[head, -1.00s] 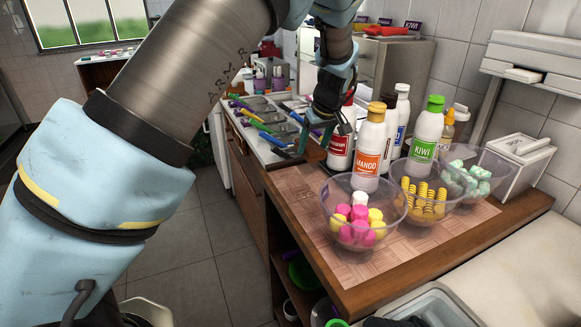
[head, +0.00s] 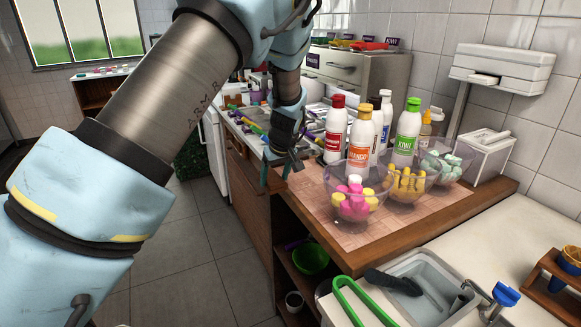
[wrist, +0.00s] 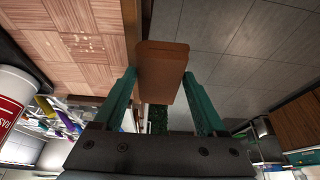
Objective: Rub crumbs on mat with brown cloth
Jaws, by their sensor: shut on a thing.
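My gripper (head: 275,178) points down beside the counter's left edge, left of the mat. In the wrist view, its teal fingers (wrist: 162,92) are shut on the brown cloth (wrist: 162,62), a flat brown piece between the tips. The cloth cannot be made out in the head view. The pinkish checked mat (head: 392,212) lies on the wooden counter. In the wrist view the mat (wrist: 50,50) is at upper left, apart from the cloth, with small pale specks, apparently the crumbs (wrist: 88,46), on it.
Clear bowls of pink-yellow (head: 354,210), yellow (head: 405,190) and mint sweets (head: 440,167) stand on the mat. Several sauce bottles, including mango (head: 360,148) and kiwi (head: 406,135), stand behind. A sink (head: 425,285) is at front right. The mat's front left part is bare.

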